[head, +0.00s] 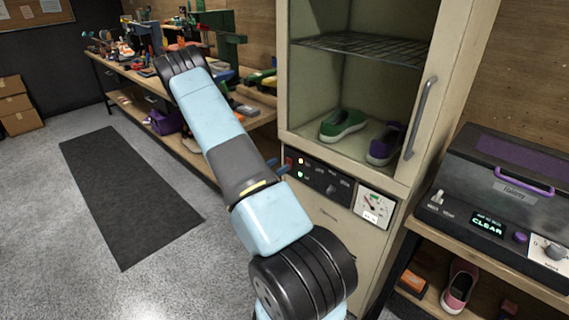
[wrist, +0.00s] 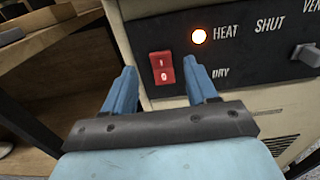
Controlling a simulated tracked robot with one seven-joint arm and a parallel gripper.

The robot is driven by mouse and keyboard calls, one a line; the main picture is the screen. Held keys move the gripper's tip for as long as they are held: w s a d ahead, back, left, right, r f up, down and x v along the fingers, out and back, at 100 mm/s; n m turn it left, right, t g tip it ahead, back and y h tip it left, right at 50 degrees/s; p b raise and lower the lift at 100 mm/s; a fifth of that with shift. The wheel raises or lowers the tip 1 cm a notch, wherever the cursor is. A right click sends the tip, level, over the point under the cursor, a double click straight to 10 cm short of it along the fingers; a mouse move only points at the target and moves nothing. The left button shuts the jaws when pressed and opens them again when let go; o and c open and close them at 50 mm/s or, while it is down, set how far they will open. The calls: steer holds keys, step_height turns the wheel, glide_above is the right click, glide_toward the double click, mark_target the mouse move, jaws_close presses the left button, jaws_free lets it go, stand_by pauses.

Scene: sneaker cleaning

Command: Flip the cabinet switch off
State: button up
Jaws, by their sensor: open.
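In the wrist view a red rocker switch (wrist: 161,74), marked 1 above and 0 below, sits at the panel's left end. An orange lamp (wrist: 199,36) glows beside the word HEAT. My gripper (wrist: 163,88) is open and empty, its two blue fingers on either side of the switch's lower part in the picture. I cannot tell whether they touch the panel. In the head view my gripper (head: 284,166) is partly hidden behind my arm, in front of the panel.
A knob (wrist: 306,55) sticks out on the panel's right. A green shoe (head: 343,125) and a purple shoe (head: 384,145) lie inside the cabinet. A cluttered workbench (head: 262,118) stands left. A purple-handled machine (head: 510,180) stands on the right shelf.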

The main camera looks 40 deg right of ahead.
mark_target(288, 160)
steer(key=shift+w+d, duration=0.15)
steer(key=shift+d, duration=1.85)
